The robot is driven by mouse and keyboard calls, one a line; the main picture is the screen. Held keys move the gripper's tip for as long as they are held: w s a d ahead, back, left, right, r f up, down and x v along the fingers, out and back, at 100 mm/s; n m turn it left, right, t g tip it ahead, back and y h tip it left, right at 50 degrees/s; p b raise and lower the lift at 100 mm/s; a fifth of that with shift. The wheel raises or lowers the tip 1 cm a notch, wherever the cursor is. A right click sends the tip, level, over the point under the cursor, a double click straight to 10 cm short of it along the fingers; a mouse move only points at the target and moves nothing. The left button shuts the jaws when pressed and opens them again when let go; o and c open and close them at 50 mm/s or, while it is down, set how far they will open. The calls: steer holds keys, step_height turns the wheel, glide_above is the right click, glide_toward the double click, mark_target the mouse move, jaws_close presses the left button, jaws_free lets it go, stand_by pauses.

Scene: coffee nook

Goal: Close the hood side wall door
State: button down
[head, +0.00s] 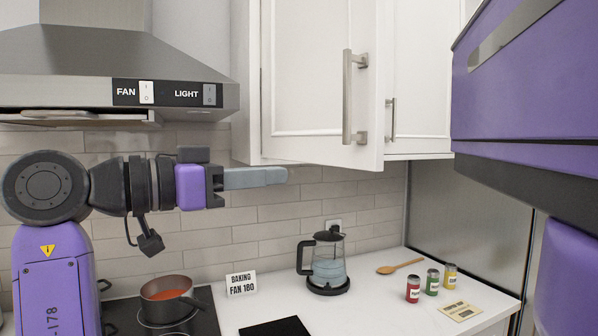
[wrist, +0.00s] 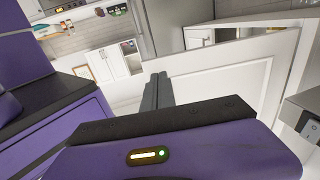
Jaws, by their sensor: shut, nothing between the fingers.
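The hood side wall door (head: 315,75) is a white panel with a long vertical metal handle (head: 348,98), just right of the range hood. It stands partly open, its handle-side edge swung out toward me from the cabinet. In the wrist view the white door panel (wrist: 225,85) fills the area right of the fingers. My gripper (head: 280,176) is shut and empty, just below the door's lower left part in the head view. Its grey fingers (wrist: 157,92) point ahead beside the panel in the wrist view. I cannot tell whether they touch it.
The metal hood (head: 100,60) is close above my arm. A second white cabinet door (head: 425,75) is to the right. Below, the counter (head: 365,310) holds a glass kettle (head: 328,262), spice jars (head: 432,281), a wooden spoon (head: 400,266), and a sign (head: 241,284). A pot (head: 166,296) sits on the cooktop.

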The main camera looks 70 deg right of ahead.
steer(key=p+x, duration=0.3)
steer(key=x, duration=1)
steer(key=shift+d+p, duration=0.25)
steer(key=shift+p, duration=0.05)
steer(key=shift+s, duration=0.1)
